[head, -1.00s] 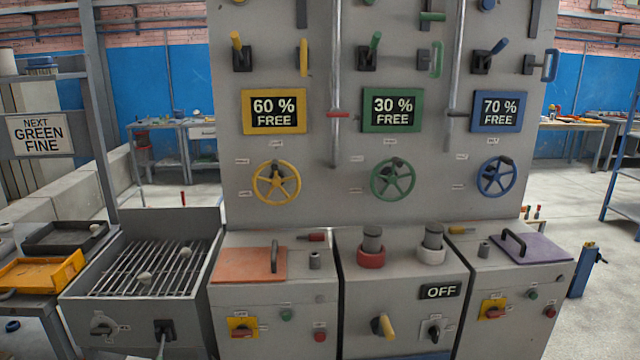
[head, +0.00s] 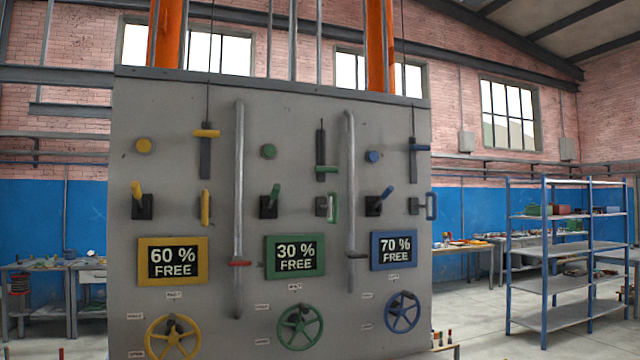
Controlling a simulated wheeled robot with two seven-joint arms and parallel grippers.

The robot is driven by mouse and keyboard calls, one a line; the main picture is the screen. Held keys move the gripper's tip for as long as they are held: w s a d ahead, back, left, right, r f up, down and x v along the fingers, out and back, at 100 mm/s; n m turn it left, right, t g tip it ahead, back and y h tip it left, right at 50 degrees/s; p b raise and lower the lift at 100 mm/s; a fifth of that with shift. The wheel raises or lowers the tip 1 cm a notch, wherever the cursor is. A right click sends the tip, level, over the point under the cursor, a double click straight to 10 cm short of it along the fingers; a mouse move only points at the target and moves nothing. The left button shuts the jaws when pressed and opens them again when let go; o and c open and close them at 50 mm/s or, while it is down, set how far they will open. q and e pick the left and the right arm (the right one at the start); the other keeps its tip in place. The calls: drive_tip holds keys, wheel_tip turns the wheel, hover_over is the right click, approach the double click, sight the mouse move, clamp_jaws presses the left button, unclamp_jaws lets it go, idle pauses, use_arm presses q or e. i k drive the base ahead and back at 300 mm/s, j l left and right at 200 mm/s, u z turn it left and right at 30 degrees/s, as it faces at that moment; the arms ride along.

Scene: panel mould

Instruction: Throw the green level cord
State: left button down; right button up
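The grey panel (head: 200,100) stands in front of me with yellow, green and blue columns of controls. In the green column, a green crossbar handle (head: 326,169) sits at the lower end of a dark upright strip, lower than the yellow crossbar (head: 206,133) and the blue crossbar (head: 419,147). I cannot tell which part is called the level cord. Below it are a green lever (head: 274,193) and a green loop handle (head: 333,207). The green sign (head: 295,257) reads "30 % FREE", above a green handwheel (head: 300,327). Neither gripper is in view.
Two grey upright pipes (head: 239,200) (head: 350,190) flank the green column, standing off the panel. The yellow sign (head: 172,261) reads 60 % and the blue sign (head: 394,250) 70 %.

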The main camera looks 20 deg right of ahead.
sight(321, 169)
drive_tip(key=i+z, duration=0.25)
drive_tip(key=i, duration=0.15)
drive_tip(key=i+j+z, duration=0.25)
drive_tip(key=i, duration=0.15)
drive_tip(key=i+j+z, duration=0.25)
drive_tip(key=i, duration=0.15)
drive_tip(key=l, duration=0.1)
